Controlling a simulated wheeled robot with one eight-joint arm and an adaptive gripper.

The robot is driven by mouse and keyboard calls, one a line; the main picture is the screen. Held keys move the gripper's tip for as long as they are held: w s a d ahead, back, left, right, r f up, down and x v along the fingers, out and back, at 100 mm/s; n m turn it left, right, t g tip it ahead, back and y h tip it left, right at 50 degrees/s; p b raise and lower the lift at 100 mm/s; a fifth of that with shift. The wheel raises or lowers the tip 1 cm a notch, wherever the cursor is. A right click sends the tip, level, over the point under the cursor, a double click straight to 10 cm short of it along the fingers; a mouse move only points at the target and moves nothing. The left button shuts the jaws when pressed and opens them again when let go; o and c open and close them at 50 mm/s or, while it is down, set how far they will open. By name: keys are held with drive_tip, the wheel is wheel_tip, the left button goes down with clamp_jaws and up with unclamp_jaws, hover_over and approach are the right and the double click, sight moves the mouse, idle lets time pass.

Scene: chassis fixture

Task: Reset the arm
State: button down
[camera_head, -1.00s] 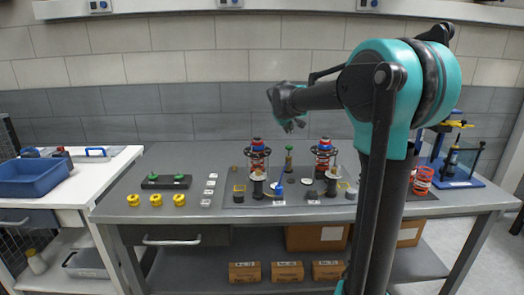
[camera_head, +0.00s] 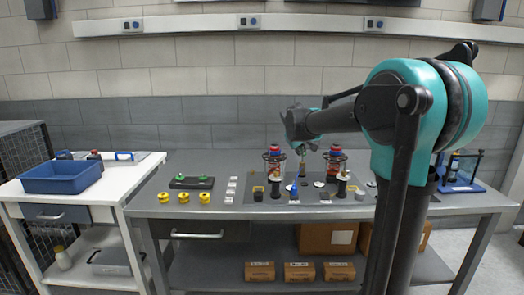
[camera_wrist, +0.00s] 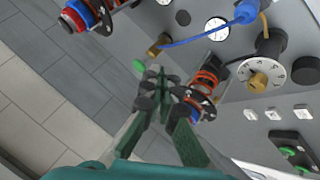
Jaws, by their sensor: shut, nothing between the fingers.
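My arm reaches in from the right of the head view. My gripper (camera_head: 298,150) hangs over the back of the grey workbench (camera_head: 150,207), near two red-and-blue-topped assemblies (camera_head: 273,160). In the wrist view my gripper (camera_wrist: 160,82) has its dark green fingers close together, with nothing held. I cannot tell how high the fingertips are above these.
Yellow knobs (camera_head: 183,197) and a black block with green parts (camera_head: 192,182) sit on the left of the bench. A white side table holds a blue bin (camera_head: 60,178). A blue-based fixture (camera_head: 462,186) stands at the right. Cardboard boxes (camera_head: 305,271) lie below.

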drive_tip(key=s+d+f+m+g+y, duration=0.1)
drive_tip(key=s+f, duration=0.7)
drive_tip(key=s, duration=0.5)
drive_tip(key=s+d+f+m+g+y, duration=0.1)
drive_tip(key=s+f+m, duration=0.1)
drive_tip(key=s+f, duration=0.7)
drive_tip(key=s+d+f+m+g, duration=0.1)
drive_tip(key=s+f+m+g, duration=0.1)
drive_tip(key=s+f, duration=0.7)
drive_tip(key=s, duration=0.7)
drive_tip(key=shift+s+d+y, duration=0.25)
drive_tip(key=shift+s+y, duration=0.1)
drive_tip(key=shift+y, duration=0.05)
